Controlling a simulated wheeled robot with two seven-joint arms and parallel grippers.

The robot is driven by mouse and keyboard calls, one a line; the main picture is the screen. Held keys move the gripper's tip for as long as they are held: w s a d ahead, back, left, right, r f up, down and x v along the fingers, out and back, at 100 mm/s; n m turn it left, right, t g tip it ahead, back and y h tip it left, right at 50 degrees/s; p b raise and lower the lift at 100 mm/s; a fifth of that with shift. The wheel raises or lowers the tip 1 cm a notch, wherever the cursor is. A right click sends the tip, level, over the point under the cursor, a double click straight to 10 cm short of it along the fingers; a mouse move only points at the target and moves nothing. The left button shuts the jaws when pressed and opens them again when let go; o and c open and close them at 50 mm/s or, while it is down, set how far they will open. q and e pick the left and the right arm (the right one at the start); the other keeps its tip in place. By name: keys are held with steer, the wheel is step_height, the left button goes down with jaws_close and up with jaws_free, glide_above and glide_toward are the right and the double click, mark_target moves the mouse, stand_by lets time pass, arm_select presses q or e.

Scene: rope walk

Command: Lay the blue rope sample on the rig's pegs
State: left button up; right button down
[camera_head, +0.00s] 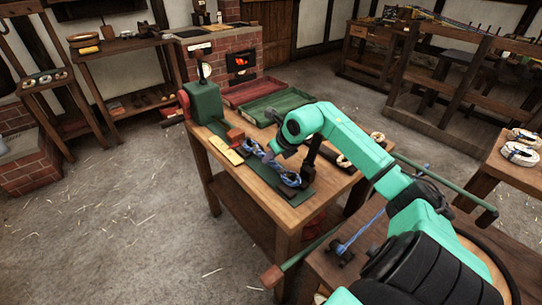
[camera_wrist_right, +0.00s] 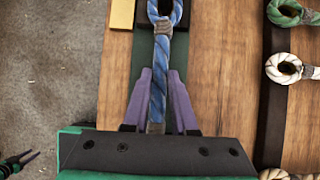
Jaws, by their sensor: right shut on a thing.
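The blue rope sample (camera_wrist_right: 160,55) has a bound eye at its far end and lies lengthwise along the rig's dark green bed (camera_head: 262,168). In the head view one looped end (camera_head: 291,180) shows near the bed's front end, and more blue shows farther back. My right gripper (camera_wrist_right: 158,100) has purple fingers on both sides of the rope, shut on its straight part. My arm hides part of the rope in the head view. A dark block shows around the far eye in the wrist view; I cannot tell whether the eye is around a peg.
The rig's green headstock (camera_head: 206,102) with a red wheel stands at the table's left. A yellow block (camera_head: 229,156) lies beside the bed. A green tray (camera_head: 275,107) lies behind. White and green rope eyes (camera_wrist_right: 284,68) lie at the right in the wrist view.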

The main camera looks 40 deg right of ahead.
steer(key=shift+f, duration=0.15)
stand_by(0.3)
steer(key=c, duration=0.6)
jaws_free()
steer(key=shift+c, duration=0.2)
steer(key=shift+r+p, duration=2.1)
steer(key=shift+r, duration=1.5)
steer(key=shift+f, duration=0.1)
